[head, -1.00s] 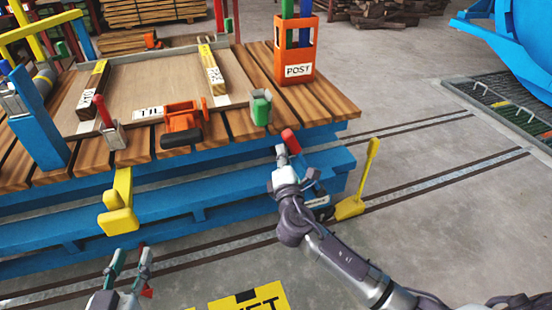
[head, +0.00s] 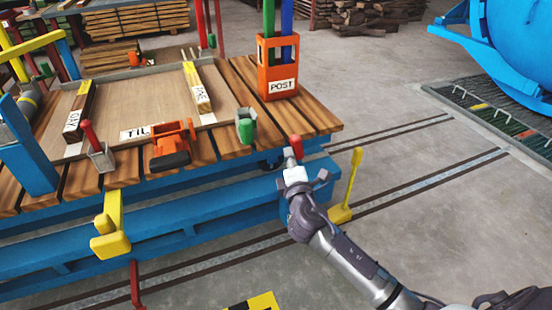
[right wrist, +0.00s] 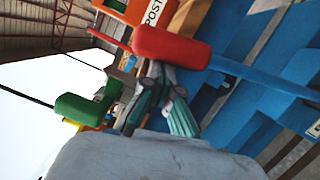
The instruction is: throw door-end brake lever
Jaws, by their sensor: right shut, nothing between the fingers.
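The door-end brake lever's red handle (head: 296,147) stands by the near right corner of the blue trolley. In the right wrist view the red handle (right wrist: 172,46) is large, right at the fingertips. My right gripper (head: 292,165) is just in front of and below it, shut and empty. Its grey-green fingers (right wrist: 160,98) show in the wrist view, seeming to touch or nearly touch the handle. The lever's lower part is hidden behind my gripper in the head view. My left gripper is out of view.
A yellow-handled chock (head: 343,208) stands on the floor right of my gripper.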

